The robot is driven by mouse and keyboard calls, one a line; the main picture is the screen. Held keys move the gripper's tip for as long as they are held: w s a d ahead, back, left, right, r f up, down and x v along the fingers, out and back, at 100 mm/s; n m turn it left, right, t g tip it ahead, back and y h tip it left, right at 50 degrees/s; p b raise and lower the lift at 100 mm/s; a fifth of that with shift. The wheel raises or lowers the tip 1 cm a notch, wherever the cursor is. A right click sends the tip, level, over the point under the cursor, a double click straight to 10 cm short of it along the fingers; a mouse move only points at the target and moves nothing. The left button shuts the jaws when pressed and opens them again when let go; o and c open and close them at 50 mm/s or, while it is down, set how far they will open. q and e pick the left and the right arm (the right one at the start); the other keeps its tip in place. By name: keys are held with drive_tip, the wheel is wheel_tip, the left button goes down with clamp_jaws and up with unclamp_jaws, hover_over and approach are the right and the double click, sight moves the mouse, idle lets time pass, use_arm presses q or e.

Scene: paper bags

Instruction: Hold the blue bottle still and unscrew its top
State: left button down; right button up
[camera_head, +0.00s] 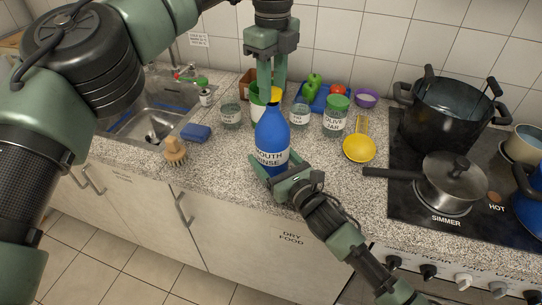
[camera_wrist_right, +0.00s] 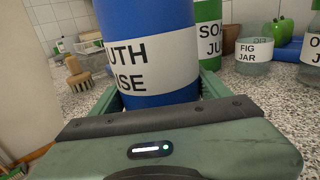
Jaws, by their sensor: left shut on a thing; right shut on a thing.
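The blue bottle (camera_head: 271,128), with a white label reading "…OUTH …NSE", stands upright near the counter's front edge. Its yellow-orange top (camera_head: 275,94) shows at the neck. My left gripper (camera_head: 272,90) reaches down from above, its fingers closed on the top. My right gripper (camera_head: 272,165) comes from the front right and is shut around the bottle's lower body. In the right wrist view the bottle (camera_wrist_right: 150,20) fills the space between the right gripper's fingers (camera_wrist_right: 160,92). The far sides of the bottle and top are hidden.
A green-and-white container (camera_head: 256,93) stands close behind the bottle. Glass jars (camera_head: 231,115), (camera_head: 335,122) and a yellow strainer (camera_head: 359,149) are nearby. A brush (camera_head: 175,151) and blue sponge (camera_head: 196,132) lie left, by the sink. The stove with pots (camera_head: 448,115) is right.

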use_arm(q)
drive_tip(key=shift+r, duration=2.45)
use_arm(e)
drive_tip(key=o, duration=1.9)
drive_tip(key=shift+o, duration=0.2)
drive_tip(key=v, duration=1.2)
